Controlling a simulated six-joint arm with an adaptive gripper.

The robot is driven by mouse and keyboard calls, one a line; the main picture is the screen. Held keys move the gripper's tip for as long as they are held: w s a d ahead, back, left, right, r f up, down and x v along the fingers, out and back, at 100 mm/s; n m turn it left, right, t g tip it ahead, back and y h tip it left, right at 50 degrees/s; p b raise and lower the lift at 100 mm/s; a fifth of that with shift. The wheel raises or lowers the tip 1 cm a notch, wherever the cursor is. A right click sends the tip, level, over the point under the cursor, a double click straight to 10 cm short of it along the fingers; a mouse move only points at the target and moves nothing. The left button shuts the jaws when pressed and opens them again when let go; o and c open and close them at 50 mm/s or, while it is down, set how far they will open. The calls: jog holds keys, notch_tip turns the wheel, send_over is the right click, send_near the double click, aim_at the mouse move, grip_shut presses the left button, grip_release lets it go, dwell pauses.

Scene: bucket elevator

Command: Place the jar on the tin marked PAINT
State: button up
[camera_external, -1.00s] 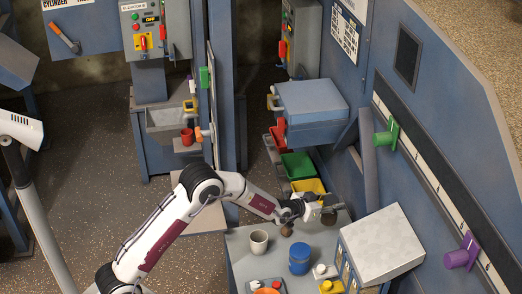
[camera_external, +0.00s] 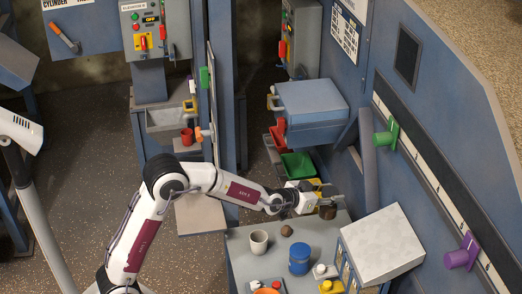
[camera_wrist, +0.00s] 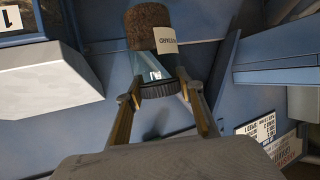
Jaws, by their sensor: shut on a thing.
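My gripper (camera_wrist: 163,100) is shut on the jar (camera_wrist: 148,28) in the wrist view. The jar has a black ribbed lid between the fingers, clear glass below it, brown contents and a pale label. In the external view my gripper (camera_external: 322,194) holds the dark brown jar (camera_external: 327,212) beyond the grey bench's back edge or over it; I cannot tell its height. A blue tin (camera_external: 300,260) stands upright on the bench, in front and left of the jar. No PAINT marking can be read on it.
On the bench (camera_external: 245,262) are a pale cup (camera_external: 259,242), a brown lump (camera_external: 287,231) and several small items at the front. A large grey-topped box (camera_external: 382,245) stands right of the tin. Green (camera_external: 297,165) and yellow bins lie behind.

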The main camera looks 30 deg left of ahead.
jog(key=s+a+f, duration=0.1)
jog(key=s+a, duration=0.3)
jog(key=s, duration=0.5)
jog(key=shift+s+a+y, duration=0.15)
jog(key=shift+y, duration=0.15)
jog(key=shift+f, duration=0.1)
notch_tip(320, 180, down, 6)
dwell(0.5)
jog(key=shift+f, duration=0.1)
jog(key=shift+f, duration=1.8)
jog(key=shift+f, duration=0.15)
jog(key=o, duration=1.4)
jog(key=shift+c, duration=0.2)
